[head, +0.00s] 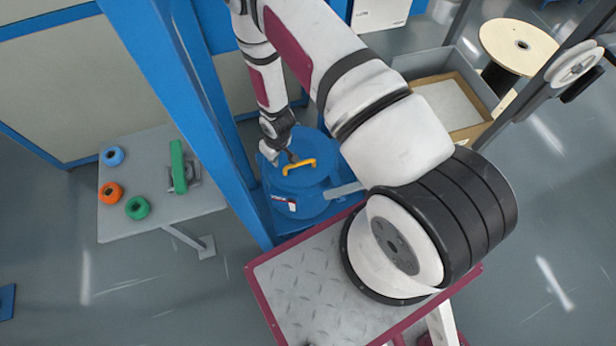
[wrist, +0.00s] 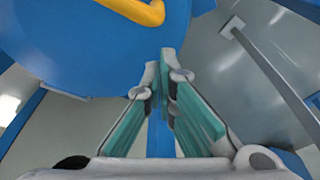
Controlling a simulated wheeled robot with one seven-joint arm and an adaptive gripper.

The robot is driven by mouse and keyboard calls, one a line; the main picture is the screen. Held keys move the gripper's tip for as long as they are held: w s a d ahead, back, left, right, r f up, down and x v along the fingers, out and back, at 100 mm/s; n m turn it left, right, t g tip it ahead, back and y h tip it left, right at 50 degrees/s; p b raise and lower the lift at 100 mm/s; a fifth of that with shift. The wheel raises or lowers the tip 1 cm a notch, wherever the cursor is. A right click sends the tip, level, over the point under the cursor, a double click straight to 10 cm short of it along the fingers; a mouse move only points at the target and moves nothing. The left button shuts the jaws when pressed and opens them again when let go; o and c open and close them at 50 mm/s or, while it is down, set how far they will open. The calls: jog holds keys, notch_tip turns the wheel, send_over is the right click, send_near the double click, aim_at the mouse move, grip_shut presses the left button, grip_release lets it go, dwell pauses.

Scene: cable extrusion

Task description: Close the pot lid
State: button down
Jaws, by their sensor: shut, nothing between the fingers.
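The blue pot (head: 297,204) stands on the floor beside a blue frame post. Its round blue lid (head: 325,150) with a yellow handle (head: 298,165) lies over the pot's top; I cannot tell whether it is fully seated. In the wrist view the lid (wrist: 70,50) fills the upper left, with the yellow handle (wrist: 140,10) at the top edge. My gripper (head: 280,150) is at the left part of the lid in the head view. Its teal-padded fingers (wrist: 167,60) are together and empty near the lid's edge; I cannot tell whether they touch it.
A grey table (head: 170,220) at left holds blue, orange and green spools and a green-topped device (head: 180,168). Blue posts (head: 195,90) stand close to the pot's left. A cardboard-lined crate (head: 455,100) and a wooden reel (head: 518,45) stand at right.

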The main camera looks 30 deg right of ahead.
notch_tip(320, 180, up, 6)
jog(key=shift+f+p, duration=0.2)
jog(key=shift+p, duration=0.8)
notch_tip(320, 180, up, 34)
jog(key=w+d+m+t+h, duration=0.1)
jog(key=w+d+m+t, duration=0.1)
jog(key=d, duration=0.1)
jog(key=s+r+m+t, duration=0.1)
jog(key=s+r, duration=1.5)
jog(key=r, duration=0.3)
jog(key=s+r, duration=0.2)
jog(key=s, duration=0.7)
jog(key=shift+s+d+r+m+t, duration=0.2)
jog(key=shift+r+m+t, duration=0.1)
jog(key=shift+r+m, duration=0.1)
